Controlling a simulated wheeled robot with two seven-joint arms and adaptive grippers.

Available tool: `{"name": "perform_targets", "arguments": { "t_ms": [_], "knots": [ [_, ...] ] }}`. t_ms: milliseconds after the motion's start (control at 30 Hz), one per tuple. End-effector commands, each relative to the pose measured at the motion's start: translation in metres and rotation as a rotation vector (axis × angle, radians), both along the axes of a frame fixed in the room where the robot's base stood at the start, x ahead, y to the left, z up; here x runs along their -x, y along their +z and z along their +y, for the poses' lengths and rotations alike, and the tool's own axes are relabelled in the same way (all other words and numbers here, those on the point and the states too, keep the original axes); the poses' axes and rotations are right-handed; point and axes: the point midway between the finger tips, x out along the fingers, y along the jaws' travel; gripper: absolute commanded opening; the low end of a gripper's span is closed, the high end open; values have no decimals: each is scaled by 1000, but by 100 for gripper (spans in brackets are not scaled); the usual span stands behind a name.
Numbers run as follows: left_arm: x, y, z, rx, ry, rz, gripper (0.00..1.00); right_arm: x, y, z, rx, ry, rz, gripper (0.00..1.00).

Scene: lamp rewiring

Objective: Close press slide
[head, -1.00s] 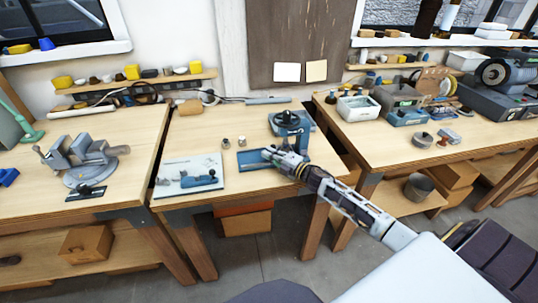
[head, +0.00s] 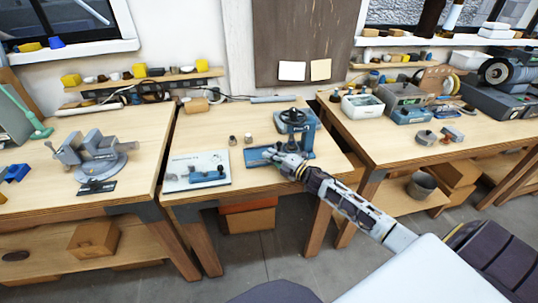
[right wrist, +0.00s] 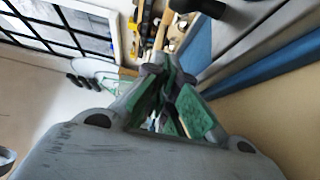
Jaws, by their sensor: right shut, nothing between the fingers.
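The blue press (head: 303,132) stands upright on the middle table, with a dark round wheel or knob (head: 293,117) on top. Its flat blue slide (head: 257,155) sticks out to the left at the base. My right gripper (head: 272,152) is shut and empty at the slide's front, in front of the press base. It hides part of the slide, and I cannot tell whether it touches it. In the right wrist view the green-padded fingers (right wrist: 170,105) are close together, with blue press parts (right wrist: 196,47) beyond them. My left gripper is not in view.
A white instruction card with a blue picture (head: 196,171) lies left of the press. Two small cylinders (head: 240,140) stand behind the slide. A grey vise (head: 92,155) is on the left table. Bins and a grinder (head: 500,72) fill the right table.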

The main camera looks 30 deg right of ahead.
Motion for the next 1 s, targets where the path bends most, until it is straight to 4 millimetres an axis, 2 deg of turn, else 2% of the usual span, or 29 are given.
{"name": "perform_targets", "arguments": {
  "t_ms": [233, 667, 1000],
  "knots": [
    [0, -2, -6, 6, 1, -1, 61, 14, -1, -4, 0, 1, 1, 0],
    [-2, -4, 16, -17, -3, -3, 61, 43, -1, -15, -1, 2, 0, 0],
    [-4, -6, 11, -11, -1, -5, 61, 65, -1, -24, 0, 1, 2, 0]
  ]
}}
